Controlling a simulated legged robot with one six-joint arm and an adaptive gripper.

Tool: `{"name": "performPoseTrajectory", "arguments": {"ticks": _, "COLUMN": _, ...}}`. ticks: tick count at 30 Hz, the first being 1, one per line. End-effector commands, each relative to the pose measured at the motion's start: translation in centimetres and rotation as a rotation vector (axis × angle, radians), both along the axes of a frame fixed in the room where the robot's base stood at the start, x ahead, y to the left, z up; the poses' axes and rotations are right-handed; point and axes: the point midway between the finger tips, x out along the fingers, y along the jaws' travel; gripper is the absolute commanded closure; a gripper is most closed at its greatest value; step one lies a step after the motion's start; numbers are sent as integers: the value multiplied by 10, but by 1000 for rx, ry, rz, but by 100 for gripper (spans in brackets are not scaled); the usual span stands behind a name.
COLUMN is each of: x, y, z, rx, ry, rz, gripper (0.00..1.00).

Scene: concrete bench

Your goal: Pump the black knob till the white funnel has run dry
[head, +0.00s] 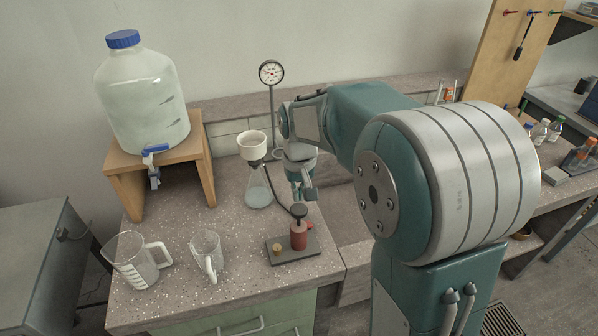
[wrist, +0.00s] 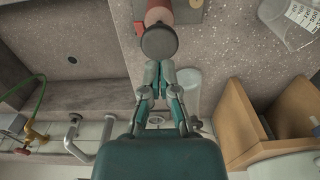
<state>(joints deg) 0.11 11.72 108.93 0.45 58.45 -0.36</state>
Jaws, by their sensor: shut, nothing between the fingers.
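The black knob (head: 299,209) tops a small red hand pump (head: 299,236) on a dark base plate (head: 290,252) at the front of the bench. The knob also shows in the wrist view (wrist: 159,42), just ahead of my fingertips. My gripper (head: 309,194) is shut and empty, pointing down just above and slightly behind the knob; I see no clear contact. In the wrist view my gripper (wrist: 160,72) has its tips together. The white funnel (head: 252,147) sits on a clear conical flask (head: 259,188) with liquid in it. I cannot make out liquid inside the funnel.
A dark hose runs between flask and pump. A dial gauge (head: 271,73) stands behind. A large bottle with a blue cap (head: 123,39) rests on a wooden stand (head: 208,165). A sink lies to the right.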

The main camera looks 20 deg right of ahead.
Motion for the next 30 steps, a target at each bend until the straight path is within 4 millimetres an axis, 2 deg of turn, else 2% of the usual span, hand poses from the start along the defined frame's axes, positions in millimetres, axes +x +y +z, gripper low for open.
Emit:
{"name": "performPoseTrajectory", "arguments": {"ticks": 1, "x": 1, "y": 0, "z": 12, "rx": 0, "ry": -7, "rz": 0, "gripper": 100}}
{"name": "performPoseTrajectory", "arguments": {"ticks": 6, "x": 1, "y": 0, "z": 46, "rx": 0, "ry": -6, "rz": 0, "gripper": 100}}
{"name": "performPoseTrajectory", "arguments": {"ticks": 11, "x": 0, "y": -1, "z": 64, "rx": 0, "ry": -5, "rz": 0, "gripper": 100}}
{"name": "performPoseTrajectory", "arguments": {"ticks": 15, "x": 0, "y": -1, "z": 70, "rx": 0, "ry": -3, "rz": 0, "gripper": 100}}
{"name": "performPoseTrajectory", "arguments": {"ticks": 30, "x": 0, "y": -1, "z": 69, "rx": 0, "ry": -3, "rz": 0, "gripper": 100}}
